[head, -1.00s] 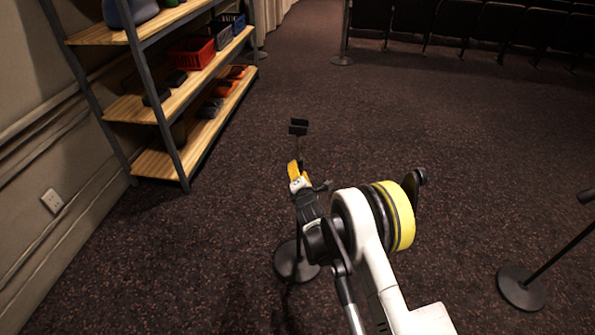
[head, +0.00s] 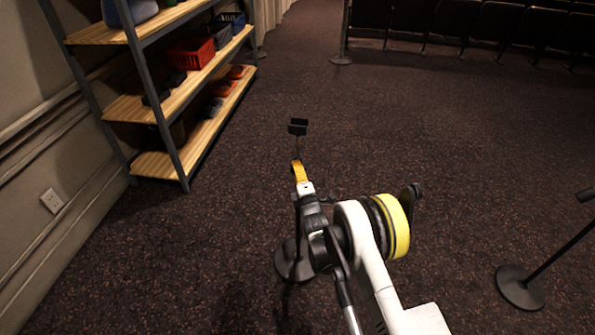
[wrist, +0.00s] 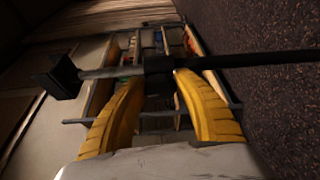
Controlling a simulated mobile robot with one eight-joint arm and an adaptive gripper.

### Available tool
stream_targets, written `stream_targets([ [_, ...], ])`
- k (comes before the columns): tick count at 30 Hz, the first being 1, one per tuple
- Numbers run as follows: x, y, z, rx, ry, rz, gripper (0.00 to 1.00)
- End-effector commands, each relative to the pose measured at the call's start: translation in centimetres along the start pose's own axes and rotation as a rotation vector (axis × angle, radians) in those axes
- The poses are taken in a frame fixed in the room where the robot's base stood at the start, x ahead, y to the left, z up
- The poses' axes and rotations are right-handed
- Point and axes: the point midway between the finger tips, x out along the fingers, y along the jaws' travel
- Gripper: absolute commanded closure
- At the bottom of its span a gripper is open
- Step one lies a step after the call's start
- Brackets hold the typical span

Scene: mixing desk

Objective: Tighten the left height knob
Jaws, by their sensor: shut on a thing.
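The left stand has a round black base (head: 294,262) on the carpet and a small dark block (head: 298,127) at its top. My gripper (head: 297,164), with yellow fingers, is at the upper part of this stand's pole and hides part of it. In the wrist view the pole (wrist: 240,60) runs across the picture, with the dark block (wrist: 57,76) at its left end. The yellow fingertips (wrist: 158,80) close on the dark height knob (wrist: 158,67) at a collar on the pole. The knob's outline is too dark to make out fully.
A second stand (head: 521,288) is at the right, its pole leaning out of the picture. A shelf rack (head: 172,140) with bins lines the left wall. Dark seats (head: 450,28) stand at the back. The carpet between is clear.

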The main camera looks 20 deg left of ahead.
Motion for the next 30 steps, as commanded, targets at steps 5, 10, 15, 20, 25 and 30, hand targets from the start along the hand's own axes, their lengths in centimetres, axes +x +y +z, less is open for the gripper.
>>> stream_targets([
  [5,0.0,0.1,0.0,0.000,0.000,0.001,0.95],
  [10,0.0,0.1,0.0,0.000,0.000,0.001,0.53],
  [15,0.0,0.0,0.0,0.000,0.000,0.001,0.41],
  [20,0.0,0.1,0.0,0.000,0.000,0.000,0.41],
  [25,0.0,1.6,0.2,0.000,0.000,0.001,0.41],
  [30,-0.2,5.2,0.5,0.000,0.001,0.004,0.31],
])
